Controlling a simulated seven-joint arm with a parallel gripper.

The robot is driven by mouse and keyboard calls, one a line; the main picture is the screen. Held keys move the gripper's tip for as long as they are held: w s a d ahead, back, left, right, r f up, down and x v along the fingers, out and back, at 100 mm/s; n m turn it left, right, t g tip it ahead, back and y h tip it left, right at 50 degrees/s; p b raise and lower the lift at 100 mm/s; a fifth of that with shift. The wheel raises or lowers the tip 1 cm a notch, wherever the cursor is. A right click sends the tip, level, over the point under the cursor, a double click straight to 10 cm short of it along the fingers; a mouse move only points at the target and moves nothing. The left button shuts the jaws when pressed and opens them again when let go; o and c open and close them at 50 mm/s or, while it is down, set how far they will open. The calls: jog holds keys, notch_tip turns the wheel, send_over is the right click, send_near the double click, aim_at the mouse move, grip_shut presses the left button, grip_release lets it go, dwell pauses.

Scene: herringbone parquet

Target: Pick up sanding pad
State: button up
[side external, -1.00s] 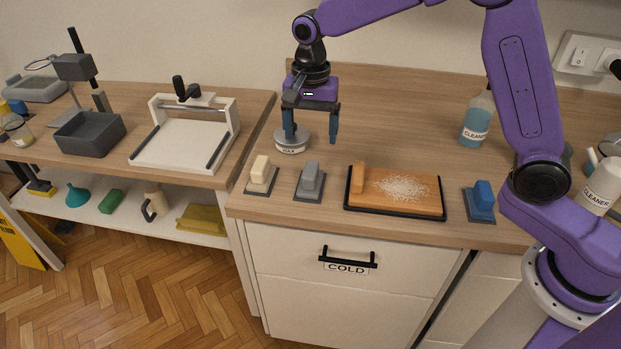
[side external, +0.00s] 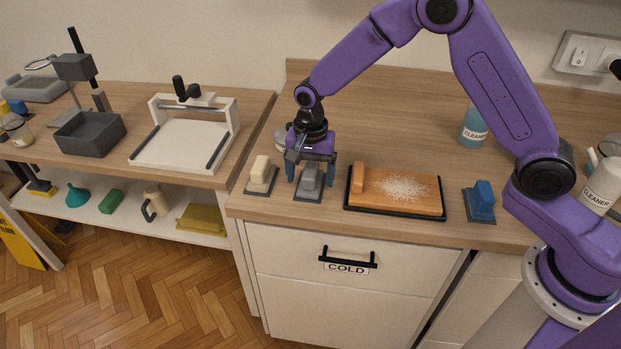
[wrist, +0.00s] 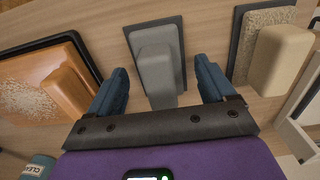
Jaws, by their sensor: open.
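Several small block-handled pads lie along the front of the counter, and none bears a readable name. A grey one (side external: 311,181) has a grey block handle on a dark flat base; it also shows mid-frame in the wrist view (wrist: 158,70). A cream-handled one (side external: 261,174) is to its left; in the wrist view (wrist: 280,60) its base looks speckled and gritty. A blue-handled one (side external: 482,198) is at the right. My gripper (side external: 310,173) is open and low over the grey pad. In the wrist view its fingers (wrist: 162,85) are on either side of the grey handle, with gaps visible.
An orange board (side external: 405,192) with pale grains and an upright block lies in a black tray right of the grey pad. A round tin (side external: 281,138) stands behind my gripper. Cleaner bottles (side external: 473,128) stand farther right. The counter behind the board is clear.

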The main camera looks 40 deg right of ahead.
aim_at(310, 170)
jog(key=c, duration=1.1)
jog(key=shift+c, duration=0.2)
jog(key=shift+r, duration=0.55)
notch_tip(310, 170, up, 2)
jog(key=shift+r, duration=0.2)
jog(key=s+d+r, duration=0.2)
jog(key=s+r, duration=0.2)
jog(key=s, duration=0.2)
jog(key=s+d+r, duration=0.2)
jog(key=s+r, duration=0.3)
jog(key=s, duration=0.2)
jog(key=shift+d+r, duration=0.25)
jog(key=shift+d, duration=0.15)
